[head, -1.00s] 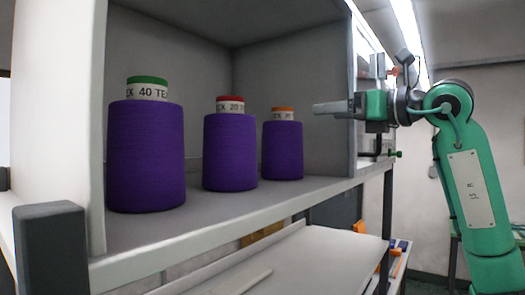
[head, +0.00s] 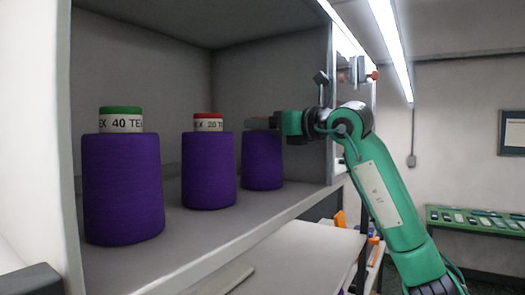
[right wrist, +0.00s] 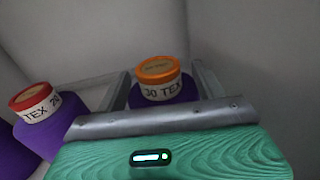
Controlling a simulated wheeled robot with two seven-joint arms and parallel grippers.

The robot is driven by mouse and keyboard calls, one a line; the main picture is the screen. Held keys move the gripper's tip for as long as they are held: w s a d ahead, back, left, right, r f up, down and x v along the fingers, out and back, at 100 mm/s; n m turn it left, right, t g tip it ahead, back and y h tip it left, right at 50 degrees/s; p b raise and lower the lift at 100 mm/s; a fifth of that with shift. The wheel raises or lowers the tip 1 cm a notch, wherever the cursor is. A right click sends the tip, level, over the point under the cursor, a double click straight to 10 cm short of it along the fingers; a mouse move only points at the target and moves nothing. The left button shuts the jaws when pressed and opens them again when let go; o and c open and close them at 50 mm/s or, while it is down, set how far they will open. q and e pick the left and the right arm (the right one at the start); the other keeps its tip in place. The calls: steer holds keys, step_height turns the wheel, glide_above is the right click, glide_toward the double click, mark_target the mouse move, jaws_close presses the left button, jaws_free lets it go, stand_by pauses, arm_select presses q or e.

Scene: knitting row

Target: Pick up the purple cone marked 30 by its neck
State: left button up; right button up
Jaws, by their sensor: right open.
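The purple cone marked 30 (head: 262,163) stands upright on the shelf, the farthest right of three cones in the head view. My right gripper (head: 262,123) covers its neck there. In the right wrist view its orange-topped neck (right wrist: 160,80), with "30 TEX" on the band, shows between the two fingers of my right gripper (right wrist: 161,82). The jaws are open, one finger on each side of the neck. I cannot tell whether either finger touches it. My left gripper is not in view.
The red-topped cone marked 20 (head: 208,170) stands just left of the 30 cone. The green-topped cone marked 40 (head: 122,190) stands nearer, farther left. The shelf (head: 255,212) has a back and side walls close around the cones. Its front is open.

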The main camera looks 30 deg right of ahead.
steer(key=shift+x, duration=1)
steer(key=shift+s+d, duration=0.1)
steer(key=shift+s, duration=0.1)
steer(key=c, duration=1.5)
jaws_close()
steer(key=shift+r, duration=0.1)
